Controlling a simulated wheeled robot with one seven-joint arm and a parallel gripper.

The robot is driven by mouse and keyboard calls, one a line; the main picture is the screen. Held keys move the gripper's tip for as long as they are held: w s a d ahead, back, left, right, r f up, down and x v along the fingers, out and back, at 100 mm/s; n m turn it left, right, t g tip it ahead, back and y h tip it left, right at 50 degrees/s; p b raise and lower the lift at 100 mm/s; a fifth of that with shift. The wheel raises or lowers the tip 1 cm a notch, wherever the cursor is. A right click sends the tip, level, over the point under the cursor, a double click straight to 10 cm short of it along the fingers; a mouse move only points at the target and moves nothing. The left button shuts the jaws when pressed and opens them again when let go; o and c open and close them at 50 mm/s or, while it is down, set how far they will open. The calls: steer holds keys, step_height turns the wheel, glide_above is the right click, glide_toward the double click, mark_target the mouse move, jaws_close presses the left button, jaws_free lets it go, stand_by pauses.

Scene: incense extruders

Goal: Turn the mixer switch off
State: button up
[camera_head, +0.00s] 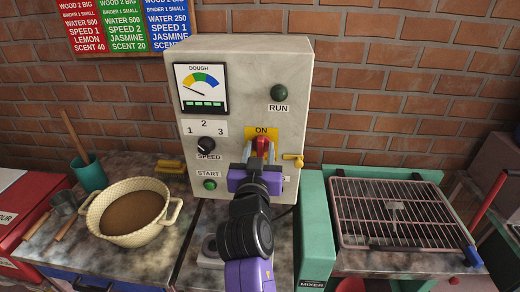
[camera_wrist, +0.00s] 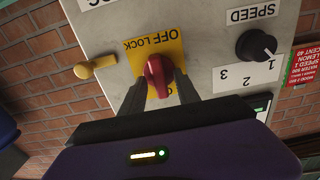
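The red mixer switch (camera_head: 261,146) sits on the grey control panel (camera_head: 293,60), on a yellow plate with "ON" above it. In the wrist view, which is upside down, the red knob (camera_wrist: 158,74) stands near upright, tilted slightly, and the plate reads "OFF LOCK" on the side away from ON. My gripper (camera_head: 258,166) is in front of the switch from below. In the wrist view its two dark fingers (camera_wrist: 160,84) lie one on each side of the knob. Whether they press on it I cannot tell. My gripper hides the lower part of the switch plate in the head view.
A yellow lever (camera_head: 293,160) sticks out right of the switch. A pot of brown dough (camera_head: 132,212) stands left, a wire rack (camera_head: 392,212) right.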

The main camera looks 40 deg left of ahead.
jaws_close()
steer(key=shift+n, duration=0.4)
steer(key=n, duration=0.4)
steer(key=shift+a, duration=0.1)
steer(key=n, duration=0.4)
steer(key=shift+s+a+n, duration=0.1)
steer(key=shift+n, duration=0.2)
steer(key=shift+s+a+f+n+p, duration=0.15)
steer(key=shift+n+p, duration=0.6)
steer(key=shift+n, duration=1.35)
steer(key=shift+w+d+f+n+p, duration=0.15)
steer(key=shift+n+p, duration=0.55)
steer(key=shift+n, duration=1.4)
steer(key=shift+s+a, duration=0.1)
